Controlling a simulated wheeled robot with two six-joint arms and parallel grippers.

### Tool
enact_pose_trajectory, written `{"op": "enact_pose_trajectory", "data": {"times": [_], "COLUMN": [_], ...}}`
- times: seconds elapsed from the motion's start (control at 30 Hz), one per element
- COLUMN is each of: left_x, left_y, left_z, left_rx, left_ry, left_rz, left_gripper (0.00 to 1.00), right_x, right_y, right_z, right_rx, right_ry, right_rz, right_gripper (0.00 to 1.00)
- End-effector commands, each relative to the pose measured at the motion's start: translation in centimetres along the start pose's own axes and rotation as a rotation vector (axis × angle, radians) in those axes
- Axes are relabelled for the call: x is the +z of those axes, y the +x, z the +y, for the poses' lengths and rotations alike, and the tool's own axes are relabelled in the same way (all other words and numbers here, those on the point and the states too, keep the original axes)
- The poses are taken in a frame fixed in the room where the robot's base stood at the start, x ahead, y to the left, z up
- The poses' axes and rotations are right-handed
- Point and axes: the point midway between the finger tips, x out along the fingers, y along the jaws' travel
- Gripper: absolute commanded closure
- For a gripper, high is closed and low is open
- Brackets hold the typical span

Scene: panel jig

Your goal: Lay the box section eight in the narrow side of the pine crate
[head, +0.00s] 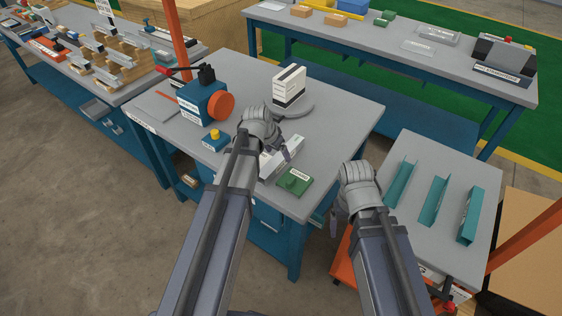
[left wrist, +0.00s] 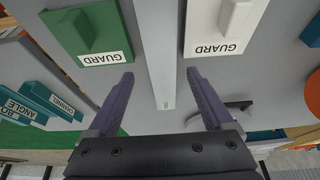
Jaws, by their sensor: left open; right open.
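My left gripper (head: 282,150) is open above the middle bench. Its fingers (left wrist: 159,75) are on either side of a long pale bar (left wrist: 157,40), not visibly gripping it. My right gripper (head: 338,222) is open and empty between bench and cart. A tan box (head: 527,235) at the right edge may be the pine crate; I cannot tell.
A green guard (head: 294,181), a blue motor-like unit (head: 203,100) with an orange disc and a white block (head: 289,86) are on the middle bench. A white guard (left wrist: 224,28) shows in the left wrist view. An orange post (head: 177,35) stands behind the bench.

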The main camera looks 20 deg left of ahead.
Motion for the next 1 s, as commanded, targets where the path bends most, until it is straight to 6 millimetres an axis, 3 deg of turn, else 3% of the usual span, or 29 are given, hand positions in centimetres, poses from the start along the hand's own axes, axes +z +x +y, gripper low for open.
{"op": "enact_pose_trajectory", "data": {"times": [0.17, 0.5, 0.8, 1.0], "left_x": [-0.2, -1.0, -1.1, -1.1], "left_y": [0.7, 4.9, 5.0, 5.0], "left_z": [-0.1, -0.4, -0.4, -0.4], "left_rx": [0.0, 0.0, 0.0, 0.0], "left_ry": [0.0, 0.001, 0.0, 0.0], "left_rz": [0.0, 0.001, 0.001, 0.001], "left_gripper": [0.15, 0.15, 0.15, 0.36], "right_x": [0.0, -0.2, -0.2, -0.2], "right_y": [0.6, 4.2, 4.2, 4.2], "right_z": [-0.1, -0.4, -0.4, -0.4], "right_rx": [0.0, 0.0, 0.0, 0.0], "right_ry": [0.0, 0.0, 0.0, 0.0], "right_rz": [0.0, 0.0, 0.0, 0.0], "right_gripper": [0.15, 0.15, 0.15, 0.15]}}
